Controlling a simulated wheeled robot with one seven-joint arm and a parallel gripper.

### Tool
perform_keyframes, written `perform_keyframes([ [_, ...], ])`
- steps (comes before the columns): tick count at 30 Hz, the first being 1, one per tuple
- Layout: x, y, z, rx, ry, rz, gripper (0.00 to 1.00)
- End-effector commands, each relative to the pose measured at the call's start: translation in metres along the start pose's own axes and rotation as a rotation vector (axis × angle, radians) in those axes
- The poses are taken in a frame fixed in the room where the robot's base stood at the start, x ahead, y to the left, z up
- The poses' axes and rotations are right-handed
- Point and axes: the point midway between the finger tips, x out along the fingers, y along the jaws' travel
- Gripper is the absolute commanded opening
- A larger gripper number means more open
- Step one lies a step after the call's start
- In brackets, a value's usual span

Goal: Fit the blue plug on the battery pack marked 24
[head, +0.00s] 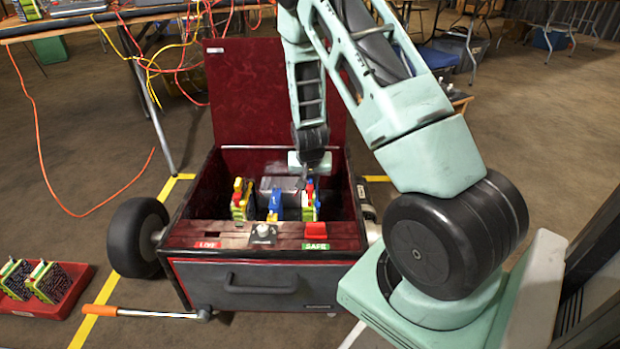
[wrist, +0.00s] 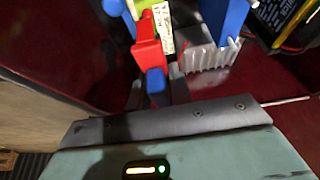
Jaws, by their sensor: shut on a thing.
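My gripper (head: 306,172) reaches down into the open dark red box. In the wrist view its grey fingers stand on either side of a small blue plug (wrist: 157,88), and it is shut on it. A red plug (wrist: 149,48) is right beside the blue one, by a yellow-green battery pack (wrist: 146,24) with a white label too blurred to read. That pack is at the right of the box in the head view (head: 309,207). I cannot tell whether the held plug is seated. No mark 24 is legible.
The box's rim (head: 190,233) bears LIVE and SAFE labels and a red switch (head: 316,230). Another pack (head: 239,203) and a blue part (head: 274,205) stand inside to the left. The raised lid (head: 250,90) is behind. A red tray (head: 75,305) holds packs on the floor.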

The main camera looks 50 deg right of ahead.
Motion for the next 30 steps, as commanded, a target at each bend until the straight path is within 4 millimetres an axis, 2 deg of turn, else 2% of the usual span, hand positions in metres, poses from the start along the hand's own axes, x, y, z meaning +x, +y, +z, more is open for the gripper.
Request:
perform_keyframes([
  [30, 0.013, 0.000, 0.005, 0.000, 0.000, 0.000, 0.00],
])
